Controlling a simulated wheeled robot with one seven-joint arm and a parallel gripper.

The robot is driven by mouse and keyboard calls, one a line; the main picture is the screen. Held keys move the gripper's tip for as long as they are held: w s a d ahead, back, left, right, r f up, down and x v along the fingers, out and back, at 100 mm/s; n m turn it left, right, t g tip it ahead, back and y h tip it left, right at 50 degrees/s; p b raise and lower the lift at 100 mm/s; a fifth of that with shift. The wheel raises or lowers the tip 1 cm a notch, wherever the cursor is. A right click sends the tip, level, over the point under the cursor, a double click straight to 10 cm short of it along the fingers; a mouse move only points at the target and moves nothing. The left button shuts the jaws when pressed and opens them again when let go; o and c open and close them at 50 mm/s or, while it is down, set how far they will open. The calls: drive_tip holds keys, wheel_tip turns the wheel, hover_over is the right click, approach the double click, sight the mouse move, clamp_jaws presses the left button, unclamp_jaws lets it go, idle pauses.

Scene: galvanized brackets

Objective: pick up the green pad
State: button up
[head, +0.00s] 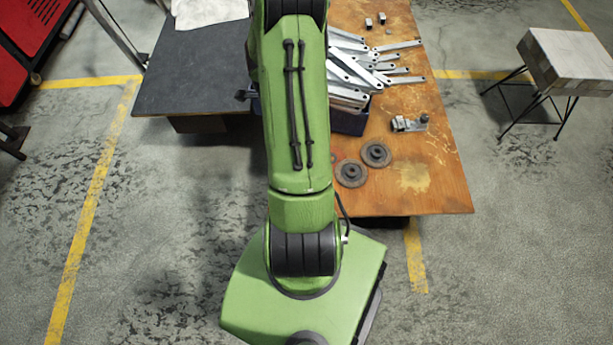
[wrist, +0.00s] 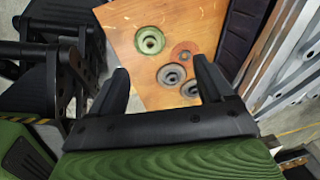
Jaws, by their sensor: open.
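The green pad (wrist: 150,41) is a round green disc with a darker middle, lying flat on the orange-brown tabletop in the wrist view. My gripper (wrist: 160,66) is open, with its two black fingers apart and nothing between them. The pad shows beyond the fingertips, in the gap between them and nearer the left finger, not touched. In the head view my green arm hides both the pad and my gripper.
A red disc (wrist: 185,52) and grey discs (wrist: 171,75) lie near the pad. In the head view, a dark bin (head: 349,122) of galvanized brackets (head: 352,70) stands behind two grey discs (head: 376,154) on the worn table (head: 440,180). A metal fixture (head: 410,123) sits right.

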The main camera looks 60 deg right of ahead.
drive_tip(key=s+f+m+b, duration=0.1)
drive_tip(key=s+f+m, duration=0.1)
drive_tip(key=f, duration=0.6)
drive_tip(key=s+d+f+m+b, duration=0.1)
drive_tip(key=s+f+m+b, duration=0.1)
drive_tip(key=f, duration=0.5)
drive_tip(key=s+f+m+y+b, duration=0.1)
drive_tip(key=s+f+m, duration=0.2)
drive_tip(key=f, duration=0.5)
drive_tip(key=shift+s+d+f+m+b, duration=0.1)
drive_tip(key=shift+d+f+m+b, duration=0.25)
drive_tip(key=shift+m, duration=0.45)
drive_tip(key=f+b, duration=0.1)
drive_tip(key=f, duration=0.2)
drive_tip(key=f+b, duration=0.1)
drive_tip(key=f, duration=0.1)
drive_tip(key=shift+s+f+b, duration=0.2)
drive_tip(key=shift+f+b, duration=0.1)
drive_tip(key=shift+f, duration=0.1)
drive_tip(key=shift+r, duration=0.15)
drive_tip(key=c, duration=1.2)
drive_tip(key=shift+o, duration=0.2)
drive_tip(key=shift+r, duration=0.1)
wheel_tip(320, 180, up, 10)
drive_tip(key=p, duration=0.4)
